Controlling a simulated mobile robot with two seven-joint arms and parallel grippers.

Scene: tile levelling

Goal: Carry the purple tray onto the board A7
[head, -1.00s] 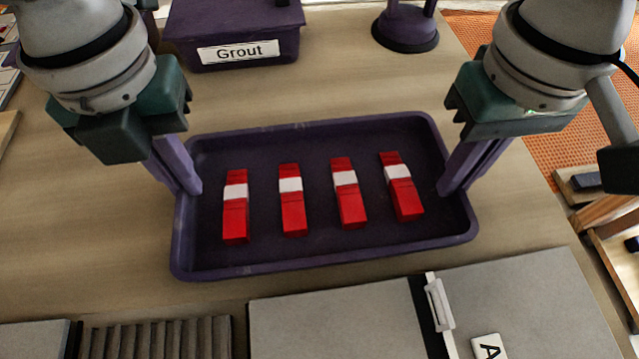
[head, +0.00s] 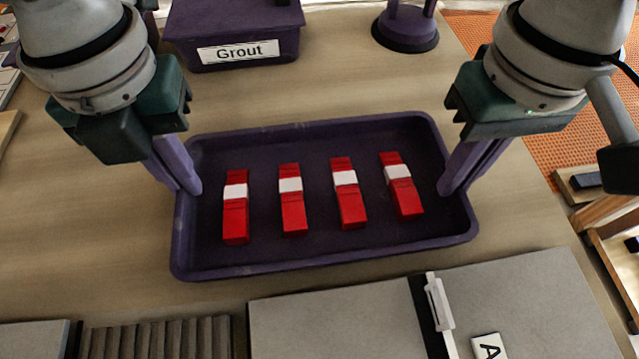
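The purple tray (head: 330,265) is in the middle of the head view, with several red wedges with white bands lying in it. It looks level; I cannot tell whether it touches the table. My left gripper (head: 192,188) is at its left rim and my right gripper (head: 447,189) at its right rim. Both pairs of fingers point down and look closed on the rim, with a fingertip showing inside the tray. A grey board (head: 340,325) lies at the bottom right, in front of the tray. A white label (head: 489,347) on it shows an "A"; the rest is cut off.
A purple box labelled Grout (head: 238,50) stands at the back, with a round purple stand (head: 405,30) to its right. A ribbed grey piece (head: 160,338) lies at the bottom left. A white clip on a black strip (head: 438,303) crosses the board.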

